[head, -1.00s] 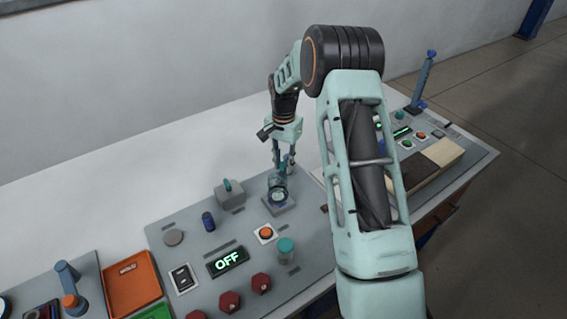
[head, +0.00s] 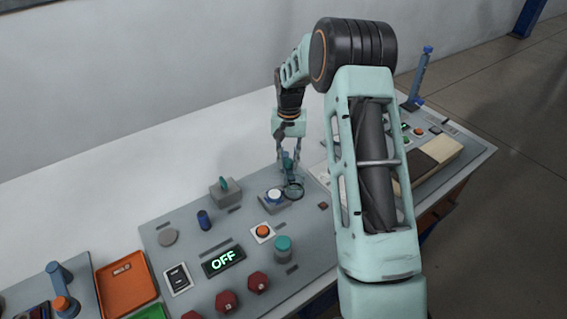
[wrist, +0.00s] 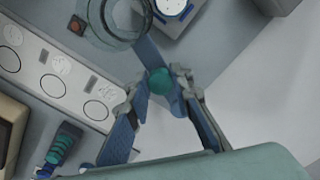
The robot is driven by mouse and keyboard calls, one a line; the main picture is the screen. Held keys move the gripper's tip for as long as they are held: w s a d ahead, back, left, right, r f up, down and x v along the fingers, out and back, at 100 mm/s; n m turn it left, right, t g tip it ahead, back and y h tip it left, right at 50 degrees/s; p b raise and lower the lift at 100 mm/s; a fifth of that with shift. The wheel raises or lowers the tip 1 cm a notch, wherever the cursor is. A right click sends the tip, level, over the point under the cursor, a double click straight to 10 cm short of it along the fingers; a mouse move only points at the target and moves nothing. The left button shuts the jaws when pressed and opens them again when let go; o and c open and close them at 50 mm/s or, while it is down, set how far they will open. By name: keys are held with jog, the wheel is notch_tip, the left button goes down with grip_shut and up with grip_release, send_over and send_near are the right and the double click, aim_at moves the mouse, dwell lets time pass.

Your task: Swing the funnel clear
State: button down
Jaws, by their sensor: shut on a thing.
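The funnel (head: 293,191) is a see-through ring-shaped cup, beside a grey block with a round white top (head: 274,196). In the wrist view the funnel (wrist: 90,33) is at the upper left, apart from the white top (wrist: 172,6) in the picture. A blue arm runs from the funnel to a teal knob (wrist: 160,81). My gripper (head: 288,160) is shut on the teal knob, which sits between the fingertips in the wrist view (wrist: 158,90). In the head view the fingers partly hide the knob.
A grey box with a teal lever (head: 225,190) stands left of the block. A strip with round sockets (wrist: 58,66) lies left in the wrist view.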

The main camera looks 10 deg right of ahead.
jog(key=shift+w+d+n+b, duration=0.2)
jog(key=shift+d+n, duration=0.45)
jog(key=shift+n, duration=0.6)
jog(key=shift+w+d+n+b, duration=0.25)
jog(key=shift+d+n, duration=0.45)
jog(key=shift+n, duration=0.6)
jog(key=shift+w+d+n+b, duration=0.2)
jog(key=shift+d+n, duration=0.45)
jog(key=shift+n, duration=0.6)
jog(key=shift+r, duration=0.1)
jog(key=c, duration=1.7)
grip_release()
notch_tip(320, 180, up, 12)
jog(key=shift+f, duration=0.1)
